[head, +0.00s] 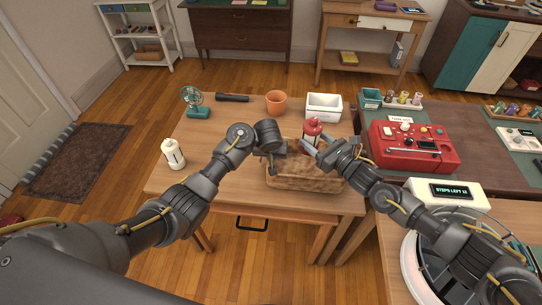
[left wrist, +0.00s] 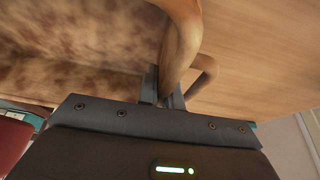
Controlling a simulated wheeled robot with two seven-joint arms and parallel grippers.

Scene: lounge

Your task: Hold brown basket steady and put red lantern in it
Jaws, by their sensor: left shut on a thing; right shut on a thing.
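The brown basket (head: 300,180) stands on the wooden table near its front edge. My left gripper (head: 272,165) is shut on the basket at its left end. In the left wrist view the fingers (left wrist: 172,88) close on a curved tan handle (left wrist: 186,42) beside the mottled basket wall (left wrist: 85,50). The red lantern (head: 312,130) is upright at the basket's far right side, with a red top and a pale body. My right gripper (head: 318,148) is shut on it from the right. The gripper hides the lantern's lower part, so I cannot tell whether it touches the basket.
On the table (head: 235,135) are a teal fan (head: 196,103), a white candle (head: 173,154), a dark flashlight (head: 232,97), an orange pot (head: 276,103) and a white bin (head: 323,106). A red case (head: 413,147) lies on the right-hand table. The table's middle left is clear.

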